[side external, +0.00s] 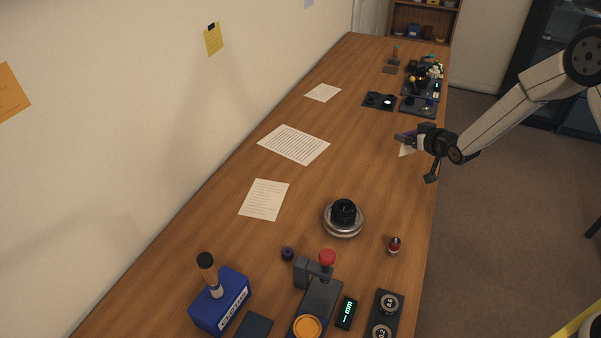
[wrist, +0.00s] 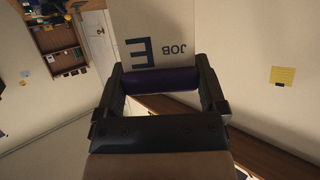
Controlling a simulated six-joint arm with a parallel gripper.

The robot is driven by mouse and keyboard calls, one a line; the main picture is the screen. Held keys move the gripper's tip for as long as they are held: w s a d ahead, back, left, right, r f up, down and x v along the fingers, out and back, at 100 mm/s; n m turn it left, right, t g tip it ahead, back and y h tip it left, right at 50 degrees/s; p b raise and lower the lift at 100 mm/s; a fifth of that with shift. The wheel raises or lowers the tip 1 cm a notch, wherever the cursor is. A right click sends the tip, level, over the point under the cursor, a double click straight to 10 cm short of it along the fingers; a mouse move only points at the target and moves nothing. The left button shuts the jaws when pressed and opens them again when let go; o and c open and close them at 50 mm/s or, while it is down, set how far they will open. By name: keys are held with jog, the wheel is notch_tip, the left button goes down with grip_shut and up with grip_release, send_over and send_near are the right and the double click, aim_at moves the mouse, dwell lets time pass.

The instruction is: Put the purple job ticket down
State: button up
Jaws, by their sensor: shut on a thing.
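My gripper (side external: 408,138) is over the right edge of the wooden bench, about halfway along it, in the side view. It is shut on the job ticket (side external: 405,150), of which only a small pale piece shows below the fingers. In the wrist view, the ticket (wrist: 165,35) is a pale card with dark letters reading "JOB" and a large "E". A dark purple bar (wrist: 160,81) runs along its edge between the two fingers of my gripper (wrist: 160,88). The side view does not clearly show a gap between ticket and bench.
Printed sheets (side external: 294,144) lie along the bench (side external: 350,170). A black lens on a round silver stand (side external: 343,218) and a small red-topped item (side external: 394,245) are nearer. Black trays (side external: 380,101) with parts are at the far end. The bench around the ticket looks clear.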

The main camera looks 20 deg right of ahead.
jog(key=w+f, duration=0.4)
jog(key=f, duration=0.1)
jog(key=shift+w+d+f, duration=0.25)
jog(key=shift+w+d, duration=0.05)
jog(key=shift+w, duration=0.05)
jog(key=shift+w+f, duration=0.15)
jog(key=shift+f, duration=0.75)
jog(key=shift+w+f, duration=0.1)
jog(key=shift+f, duration=0.8)
jog(key=shift+f, duration=0.65)
jog(key=o, duration=0.9)
jog(key=shift+s, duration=0.1)
jog(key=shift+r, duration=0.5)
jog(key=v, duration=1.2)
jog(key=shift+r, duration=0.2)
